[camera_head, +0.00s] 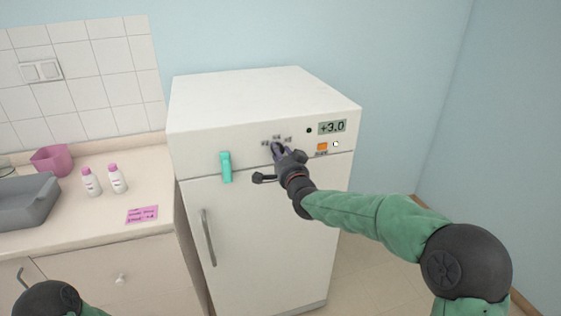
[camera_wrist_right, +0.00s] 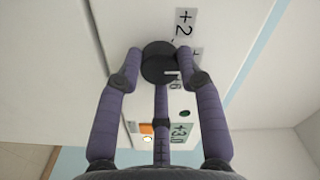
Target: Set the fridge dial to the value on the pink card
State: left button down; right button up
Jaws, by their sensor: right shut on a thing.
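The white fridge (camera_head: 262,240) has a control panel along its upper front. My right gripper (camera_head: 280,150) is shut on the black dial (camera_wrist_right: 158,62), its fingers around the knob in the wrist view. In the head view the gripper largely hides the dial. Small value labels surround the dial; a +2 label (camera_wrist_right: 184,23) is legible in the wrist view. The fridge display (camera_head: 332,127) reads +3.0. The pink card (camera_head: 142,215) lies on the counter to the left; its small handwriting is too blurred to read surely. My left gripper is out of view.
An orange button (camera_head: 322,147) and a small white one sit below the display. A teal piece (camera_head: 226,167) is on the fridge front, left of the dial. Two white bottles (camera_head: 91,182), a pink tub (camera_head: 52,160) and a grey tray (camera_head: 28,204) stand on the counter (camera_head: 110,240).

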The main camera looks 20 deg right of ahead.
jog(key=shift+a+f+m+b, duration=0.25)
jog(key=shift+f+m+b, duration=0.05)
jog(key=shift+f, duration=0.2)
jog(key=o, duration=1)
jog(key=shift+o, duration=0.7)
jog(key=shift+r, duration=0.25)
jog(key=shift+d, duration=0.1)
jog(key=shift+s+r, duration=0.1)
